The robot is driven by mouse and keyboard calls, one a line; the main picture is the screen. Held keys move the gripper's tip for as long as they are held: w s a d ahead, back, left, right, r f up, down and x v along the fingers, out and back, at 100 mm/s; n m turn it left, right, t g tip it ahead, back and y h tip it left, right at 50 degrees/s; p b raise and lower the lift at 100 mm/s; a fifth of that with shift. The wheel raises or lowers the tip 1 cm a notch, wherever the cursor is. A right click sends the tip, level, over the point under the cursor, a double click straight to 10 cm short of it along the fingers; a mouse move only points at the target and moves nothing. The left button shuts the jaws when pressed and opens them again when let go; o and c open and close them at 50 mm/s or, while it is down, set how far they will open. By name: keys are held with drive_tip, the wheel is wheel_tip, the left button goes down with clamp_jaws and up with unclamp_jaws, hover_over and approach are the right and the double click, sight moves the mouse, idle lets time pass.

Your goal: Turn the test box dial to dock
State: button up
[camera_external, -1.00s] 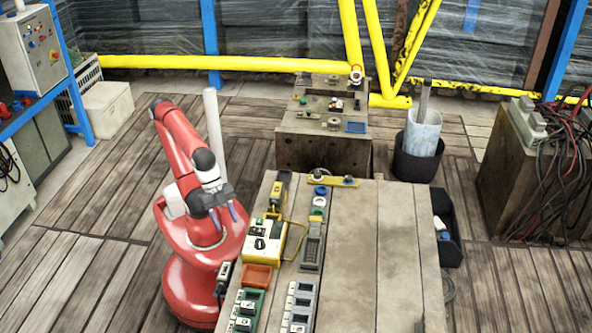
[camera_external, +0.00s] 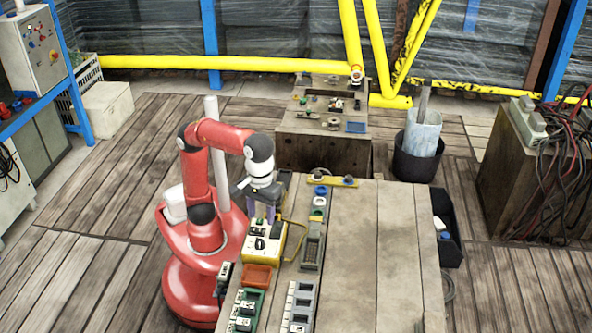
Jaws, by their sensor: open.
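The test box (camera_external: 252,256) is a yellow box with a whitish top at the left edge of the wooden table (camera_external: 350,270). Its dial (camera_external: 260,243) is a black knob on a white face; which mark it points at is too small to read. My gripper (camera_external: 262,214) points down just above the far part of the box, its fingers open. The fingers look a little behind the dial in the picture; I cannot tell whether they touch the box. The far part of the box top is partly hidden by my gripper.
A yellow handheld device (camera_external: 284,184) stands behind the box and a yellow cable (camera_external: 297,240) loops at its right. The table's right half is clear.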

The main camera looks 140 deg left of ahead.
sight(259, 241)
drive_tip(key=w+d+n, duration=0.1)
drive_tip(key=w+d+r+n, duration=0.1)
drive_tip(key=n, duration=0.1)
drive_tip(key=shift+w+g+y, duration=0.15)
drive_tip(key=shift+g+y, duration=0.15)
drive_tip(key=shift+y, duration=0.1)
drive_tip(key=shift+w+d+r+n, duration=0.2)
drive_tip(key=shift+d+n, duration=0.1)
drive_tip(key=shift+n, duration=0.3)
drive_tip(key=shift+d+f+b, duration=0.1)
drive_tip(key=shift+f+b, duration=0.05)
drive_tip(key=shift+b, duration=0.2)
wheel_tip(259, 241, down, 7)
drive_tip(key=b, duration=0.3)
drive_tip(key=shift+f, duration=0.15)
drive_tip(key=c, duration=1)
